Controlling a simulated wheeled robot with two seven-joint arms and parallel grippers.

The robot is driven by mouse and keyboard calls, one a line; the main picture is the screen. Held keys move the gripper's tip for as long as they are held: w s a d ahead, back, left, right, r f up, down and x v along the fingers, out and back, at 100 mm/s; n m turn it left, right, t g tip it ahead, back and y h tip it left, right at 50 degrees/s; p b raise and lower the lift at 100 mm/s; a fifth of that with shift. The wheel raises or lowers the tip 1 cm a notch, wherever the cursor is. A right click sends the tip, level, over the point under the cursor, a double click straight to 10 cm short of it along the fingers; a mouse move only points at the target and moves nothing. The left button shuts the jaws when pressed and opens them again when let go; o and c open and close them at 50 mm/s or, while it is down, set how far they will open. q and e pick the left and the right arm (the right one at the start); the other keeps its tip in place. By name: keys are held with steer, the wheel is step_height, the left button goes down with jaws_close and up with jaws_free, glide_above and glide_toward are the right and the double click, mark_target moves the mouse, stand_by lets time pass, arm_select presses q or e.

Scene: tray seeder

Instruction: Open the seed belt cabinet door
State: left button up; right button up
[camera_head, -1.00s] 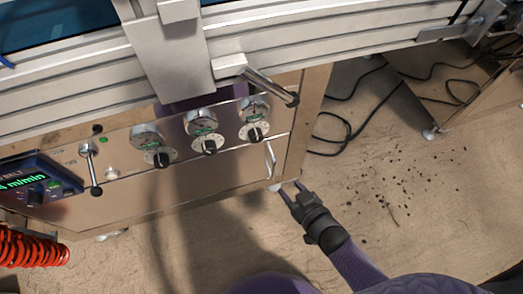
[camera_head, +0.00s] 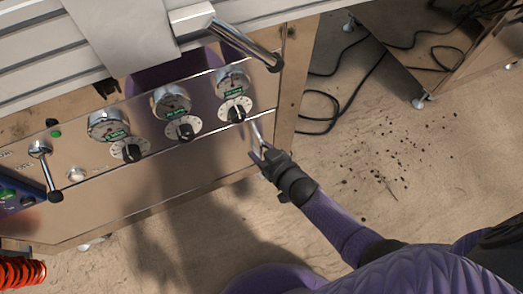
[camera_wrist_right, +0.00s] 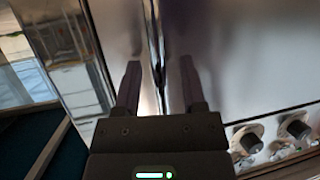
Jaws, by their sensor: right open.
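The cabinet door (camera_head: 185,165) is a shiny metal panel below the dials, and it looks shut. Its slim bar handle (camera_head: 256,131) is at the door's right end. In the right wrist view the handle (camera_wrist_right: 155,45) runs down between the fingers. My right gripper (camera_head: 259,152) is at the lower part of the handle. In the right wrist view the right gripper (camera_wrist_right: 160,82) is open, with one finger on each side of the bar. I cannot tell whether either finger touches it. My left gripper is not in view.
Gauges and black knobs (camera_head: 184,129) sit above the door, with a lever (camera_head: 46,168) at the left. A chrome handle bar (camera_head: 245,43) juts out above. Dark cables (camera_head: 318,118) and scattered specks lie on the floor (camera_head: 335,200) at the right. A red coiled hose (camera_head: 20,271) hangs at lower left.

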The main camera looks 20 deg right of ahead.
jaws_close()
stand_by(1.4)
